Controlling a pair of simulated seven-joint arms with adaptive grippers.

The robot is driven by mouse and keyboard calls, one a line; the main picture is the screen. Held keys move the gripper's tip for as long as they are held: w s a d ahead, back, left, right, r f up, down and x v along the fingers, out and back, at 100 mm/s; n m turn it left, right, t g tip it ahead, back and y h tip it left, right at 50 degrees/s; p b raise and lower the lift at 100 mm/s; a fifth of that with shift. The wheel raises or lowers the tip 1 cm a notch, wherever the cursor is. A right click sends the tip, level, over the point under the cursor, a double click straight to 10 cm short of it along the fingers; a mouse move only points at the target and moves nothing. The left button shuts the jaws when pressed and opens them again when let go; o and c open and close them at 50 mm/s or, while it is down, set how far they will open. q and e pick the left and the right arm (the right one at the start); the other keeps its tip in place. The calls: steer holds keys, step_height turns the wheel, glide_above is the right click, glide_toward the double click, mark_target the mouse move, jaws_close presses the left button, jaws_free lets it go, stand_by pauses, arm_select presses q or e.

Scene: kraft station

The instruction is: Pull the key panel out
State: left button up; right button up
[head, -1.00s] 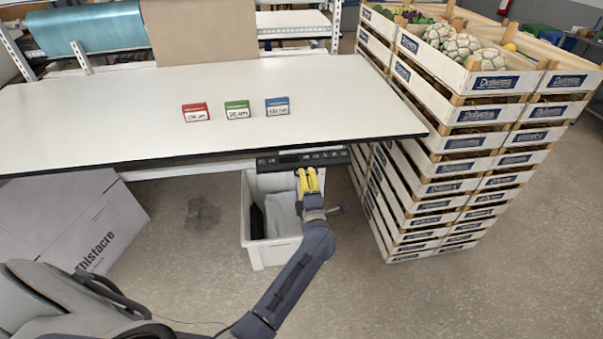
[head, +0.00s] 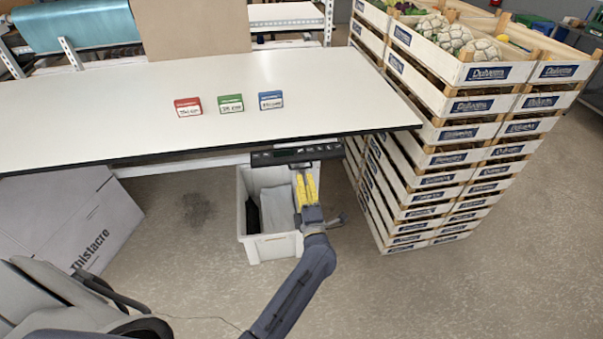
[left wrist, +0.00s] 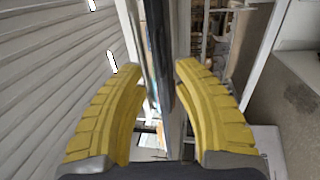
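The key panel (head: 297,153) is a dark, narrow strip with small buttons and a display, mounted under the table's front edge near its right end. My left gripper (head: 305,175) has yellow fingers and sits just below and in front of the panel in the head view, with a small gap in the picture. In the left wrist view the two fingers of the left gripper (left wrist: 158,68) are apart. A dark, narrow bar (left wrist: 157,45) runs between and beyond the fingertips; I cannot tell whether they touch it. My right gripper is not in view.
The white tabletop (head: 130,120) carries red (head: 188,106), green (head: 231,103) and blue (head: 270,101) small boxes. A white bin (head: 268,245) stands below the panel. Stacked crates (head: 430,150) stand close on the right. A carton (head: 70,215) is at left.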

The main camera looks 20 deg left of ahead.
arm_select(q)
steer(key=shift+v, duration=2.9)
steer(key=shift+d, duration=0.1)
